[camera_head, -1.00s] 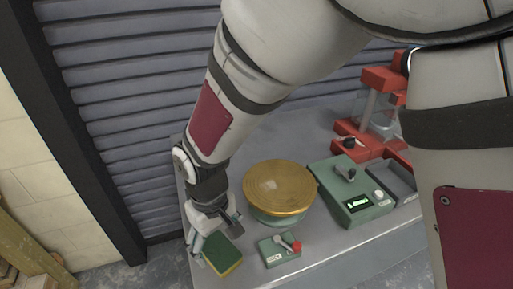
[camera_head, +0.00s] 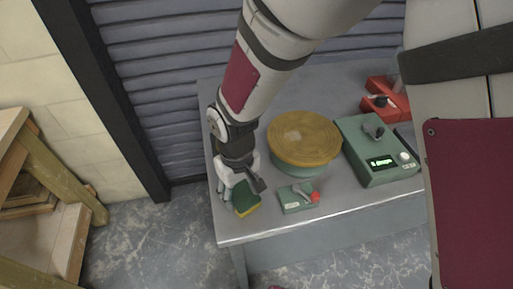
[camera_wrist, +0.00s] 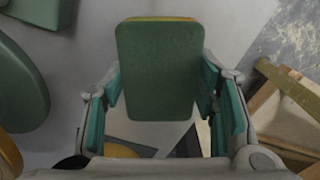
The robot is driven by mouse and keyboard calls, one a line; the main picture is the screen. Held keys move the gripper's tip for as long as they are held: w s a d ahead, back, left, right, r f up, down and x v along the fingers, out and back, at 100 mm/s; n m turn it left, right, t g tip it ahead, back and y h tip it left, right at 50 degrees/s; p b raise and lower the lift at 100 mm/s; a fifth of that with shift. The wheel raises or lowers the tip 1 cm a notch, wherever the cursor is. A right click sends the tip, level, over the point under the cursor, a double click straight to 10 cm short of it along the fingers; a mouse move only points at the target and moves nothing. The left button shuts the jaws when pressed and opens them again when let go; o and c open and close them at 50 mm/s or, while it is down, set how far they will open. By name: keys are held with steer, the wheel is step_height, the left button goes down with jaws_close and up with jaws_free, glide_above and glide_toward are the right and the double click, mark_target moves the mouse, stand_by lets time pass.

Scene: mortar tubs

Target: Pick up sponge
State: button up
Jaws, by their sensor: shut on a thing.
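The sponge (camera_head: 246,205) has a green face and a yellow layer. It is at the left end of the grey table in the head view. In the wrist view the sponge (camera_wrist: 158,70) fills the space between the fingers, green face toward the camera, with a yellow strip at its far edge. My gripper (camera_head: 236,194) is shut on it from both sides; the teal finger pads of my gripper (camera_wrist: 160,88) show left and right of it. I cannot tell whether the sponge touches the tabletop or is just above it.
Right of the sponge on the table (camera_head: 262,228) are a small green box with a red knob (camera_head: 298,197), a round gold-topped turntable (camera_head: 304,140) and a green scale (camera_head: 377,155). Red equipment (camera_head: 385,100) stands farther back. A wooden rack (camera_head: 45,190) stands left, across open floor.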

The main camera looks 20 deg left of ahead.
mark_target(241, 196)
steer(key=shift+r+p, duration=0.55)
steer(key=shift+r, duration=0.25)
steer(key=shift+s+d+r+p, duration=0.15)
steer(key=shift+s+r+p, duration=0.1)
steer(key=shift+r+p, duration=0.3)
steer(key=shift+s+d+r+p, duration=0.1)
steer(key=shift+s+r+p, duration=0.25)
steer(key=shift+r, duration=0.3)
steer(key=s+d+r+p, duration=0.1)
steer(key=s+d+p, duration=0.5)
steer(key=s, duration=0.6)
steer(key=shift+s+d, duration=0.2)
steer(key=shift+d, duration=0.75)
